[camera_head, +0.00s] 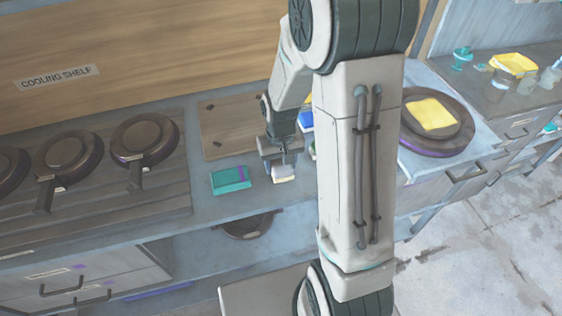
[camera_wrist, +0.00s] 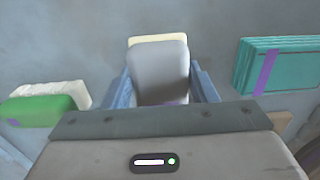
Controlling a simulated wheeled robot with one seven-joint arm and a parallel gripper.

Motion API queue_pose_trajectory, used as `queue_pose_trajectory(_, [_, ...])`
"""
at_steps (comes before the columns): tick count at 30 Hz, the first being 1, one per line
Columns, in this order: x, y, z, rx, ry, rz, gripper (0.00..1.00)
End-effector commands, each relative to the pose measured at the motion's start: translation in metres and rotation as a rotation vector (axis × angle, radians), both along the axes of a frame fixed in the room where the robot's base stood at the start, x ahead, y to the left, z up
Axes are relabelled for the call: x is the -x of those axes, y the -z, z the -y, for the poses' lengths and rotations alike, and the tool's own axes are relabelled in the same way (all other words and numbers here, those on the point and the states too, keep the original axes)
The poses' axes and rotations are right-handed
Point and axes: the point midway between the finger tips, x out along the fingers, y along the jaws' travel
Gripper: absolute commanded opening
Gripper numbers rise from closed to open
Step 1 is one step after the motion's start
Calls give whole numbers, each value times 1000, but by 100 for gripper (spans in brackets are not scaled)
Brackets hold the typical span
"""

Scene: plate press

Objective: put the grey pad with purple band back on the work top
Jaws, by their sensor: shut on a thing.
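The grey pad (camera_wrist: 160,70) is between my gripper's two fingers in the wrist view, with a trace of purple at its near end. A cream layer shows behind its far edge. In the head view the pad (camera_head: 283,170) shows small and pale under my gripper (camera_head: 285,160), low over or on the work top (camera_head: 210,205). My gripper (camera_wrist: 162,92) is shut on the pad. I cannot tell whether the pad touches the work top. Most of the purple band is hidden.
A teal pad stack with a purple band (camera_head: 230,180) lies left of my gripper. A green and white sponge (camera_wrist: 45,104) lies on the other side. A wooden board (camera_head: 225,127) is behind. Several dark pans (camera_head: 145,138) stand left. A round plate with a yellow cloth (camera_head: 433,113) is right.

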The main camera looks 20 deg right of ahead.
Motion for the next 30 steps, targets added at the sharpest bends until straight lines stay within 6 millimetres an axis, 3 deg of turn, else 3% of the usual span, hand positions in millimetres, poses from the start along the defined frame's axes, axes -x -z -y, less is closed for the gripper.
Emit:
queue_pose_trajectory(8, [0,5,0,0,0,0,34])
queue_pose_trajectory(9, [0,3,0,0,0,0,60])
queue_pose_trajectory(11, [0,3,0,0,0,0,74])
queue_pose_trajectory(23, [0,-4,0,0,1,1,74])
queue_pose_trajectory(30, [-1,-44,0,0,1,6,74])
